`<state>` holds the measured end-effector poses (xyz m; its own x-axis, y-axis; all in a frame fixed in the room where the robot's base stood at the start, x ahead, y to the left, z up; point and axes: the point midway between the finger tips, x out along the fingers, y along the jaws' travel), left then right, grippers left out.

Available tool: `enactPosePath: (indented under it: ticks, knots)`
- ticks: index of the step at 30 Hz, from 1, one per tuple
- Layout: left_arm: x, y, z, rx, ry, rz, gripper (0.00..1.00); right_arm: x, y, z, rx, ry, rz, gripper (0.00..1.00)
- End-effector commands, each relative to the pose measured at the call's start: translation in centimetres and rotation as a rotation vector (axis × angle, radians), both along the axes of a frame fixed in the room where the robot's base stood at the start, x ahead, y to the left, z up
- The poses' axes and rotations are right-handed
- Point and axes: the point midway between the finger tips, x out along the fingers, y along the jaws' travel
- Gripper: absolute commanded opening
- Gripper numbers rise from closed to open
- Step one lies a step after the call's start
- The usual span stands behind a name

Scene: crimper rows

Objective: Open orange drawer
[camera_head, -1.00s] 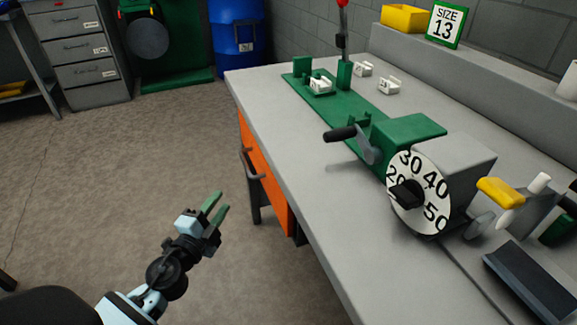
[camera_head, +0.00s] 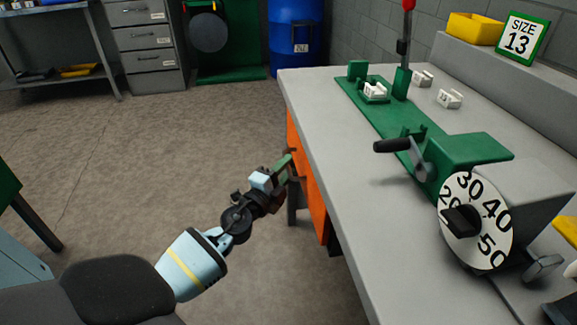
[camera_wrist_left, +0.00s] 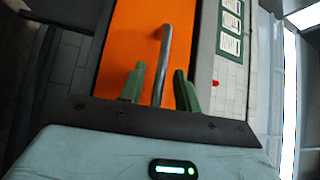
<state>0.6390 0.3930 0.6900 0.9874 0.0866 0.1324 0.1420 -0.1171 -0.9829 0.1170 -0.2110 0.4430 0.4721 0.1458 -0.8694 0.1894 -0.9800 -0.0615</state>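The orange drawer (camera_head: 315,205) is in the side of the grey workbench, under its top. It fills the middle of the left wrist view (camera_wrist_left: 125,45), with a grey bar handle (camera_wrist_left: 166,45) across its front. My left gripper (camera_head: 288,169) is at the drawer front in the head view and partly hides the handle there. In the left wrist view its two green fingers (camera_wrist_left: 160,71) are apart, one on each side of the handle, with gaps visible. Contact with the bar cannot be told. My right gripper is in neither view.
The grey workbench (camera_head: 335,150) carries a green crimping machine with a numbered dial (camera_head: 476,222), a crank and a red-topped lever. Several white blocks, a yellow bin (camera_head: 475,28) and a SIZE 13 sign (camera_head: 521,35) stand further back. The floor (camera_head: 130,170) left of the bench is clear.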

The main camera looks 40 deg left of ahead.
Motion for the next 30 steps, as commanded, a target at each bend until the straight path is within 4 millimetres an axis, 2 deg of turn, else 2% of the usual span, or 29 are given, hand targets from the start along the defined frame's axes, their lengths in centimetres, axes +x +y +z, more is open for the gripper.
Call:
enactPosePath:
  ticks: [5, 14, 22, 30]
  knots:
    - [1.1, 0.05, 0.08, -0.001, 0.001, 0.0, 0.33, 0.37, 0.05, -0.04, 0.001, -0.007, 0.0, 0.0]
    - [1.26, 0.07, 0.1, -0.001, 0.001, 0.0, 0.33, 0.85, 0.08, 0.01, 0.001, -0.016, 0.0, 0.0]
    - [1.24, 0.07, 0.11, -0.001, 0.001, 0.0, 0.0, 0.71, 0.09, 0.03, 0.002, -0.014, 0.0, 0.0]
    - [1.23, 0.09, 0.1, -0.001, 0.001, 0.0, 0.0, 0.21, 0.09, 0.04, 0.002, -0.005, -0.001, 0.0]
